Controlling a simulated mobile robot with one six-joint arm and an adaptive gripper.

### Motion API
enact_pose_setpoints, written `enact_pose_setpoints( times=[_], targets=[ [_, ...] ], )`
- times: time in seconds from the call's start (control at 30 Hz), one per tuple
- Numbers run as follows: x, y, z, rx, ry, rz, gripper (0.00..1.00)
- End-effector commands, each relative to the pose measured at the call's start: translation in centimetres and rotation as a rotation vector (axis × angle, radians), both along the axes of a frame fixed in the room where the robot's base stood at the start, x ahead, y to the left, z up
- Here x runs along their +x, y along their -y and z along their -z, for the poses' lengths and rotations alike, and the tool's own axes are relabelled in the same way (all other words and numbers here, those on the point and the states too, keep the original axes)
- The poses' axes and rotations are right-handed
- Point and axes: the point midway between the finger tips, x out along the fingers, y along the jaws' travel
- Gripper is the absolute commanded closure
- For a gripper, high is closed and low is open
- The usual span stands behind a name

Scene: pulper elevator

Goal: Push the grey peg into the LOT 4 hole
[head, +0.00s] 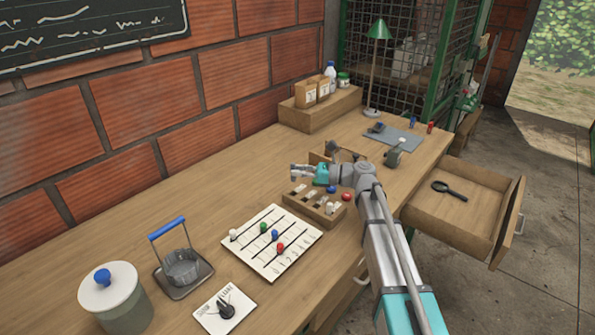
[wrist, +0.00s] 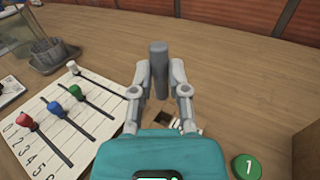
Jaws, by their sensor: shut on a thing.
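My gripper (wrist: 158,75) is shut on the grey peg (wrist: 157,58), which stands up between the two fingertips in the wrist view. In the head view my gripper (head: 297,172) is over the back left part of a wooden block (head: 318,217) with holes and small pale labels. The peg is too small to make out clearly there. Part of the block's dark holes and white labels (wrist: 165,118) shows between my fingers in the wrist view. The labels are unreadable, so I cannot tell which hole is LOT 4. The peg's lower end relative to the holes is unclear.
A white slider board (head: 268,243) with coloured knobs lies left of the block. A red ball-like knob (head: 346,197) is close on its right. A green button marked 1 (wrist: 247,166) is at lower right in the wrist view. An open drawer (head: 455,215) juts out right.

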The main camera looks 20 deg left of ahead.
Motion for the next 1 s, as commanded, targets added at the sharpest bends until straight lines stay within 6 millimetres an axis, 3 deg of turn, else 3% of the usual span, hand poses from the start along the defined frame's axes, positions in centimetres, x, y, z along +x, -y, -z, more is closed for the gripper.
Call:
enact_pose_setpoints(
  times=[1.0],
  targets=[
    [-0.1,-0.2,4.5,0.000,0.000,-0.003,1.00]
  ],
)
